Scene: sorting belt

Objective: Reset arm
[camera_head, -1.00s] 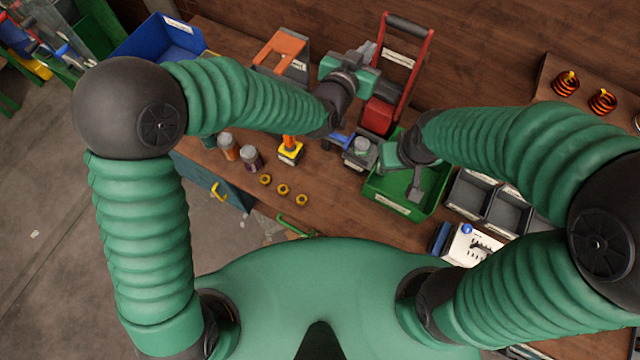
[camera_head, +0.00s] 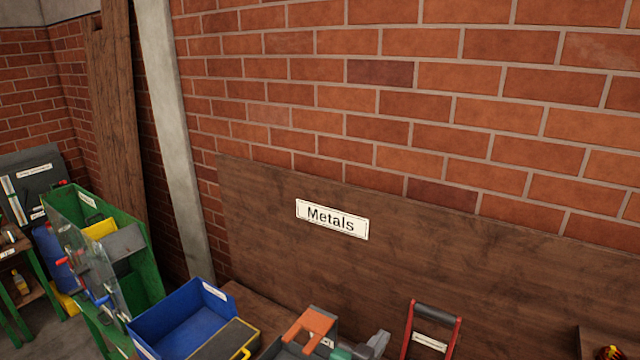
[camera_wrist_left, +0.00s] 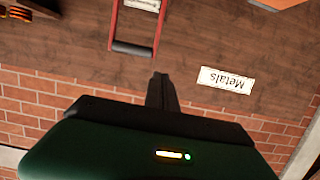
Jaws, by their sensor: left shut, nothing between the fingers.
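My left gripper (camera_head: 377,341) shows at the bottom edge of the head view, between an orange-handled grey item (camera_head: 311,322) and a red frame with a black handle (camera_head: 457,335). In the left wrist view, its dark fingers (camera_wrist_left: 162,92) are together with nothing between them. They point toward the wooden back board, near the red frame (camera_wrist_left: 114,25). The rest of my left arm lies below the head view. My right arm and gripper are out of both current views.
A "Metals" sign (camera_head: 332,219) is on the wooden back board (camera_head: 260,215), before a brick wall (camera_head: 400,75). A blue bin (camera_head: 225,300) stands at lower left, a green machine (camera_head: 150,285) farther left. Space above the gripper looks clear.

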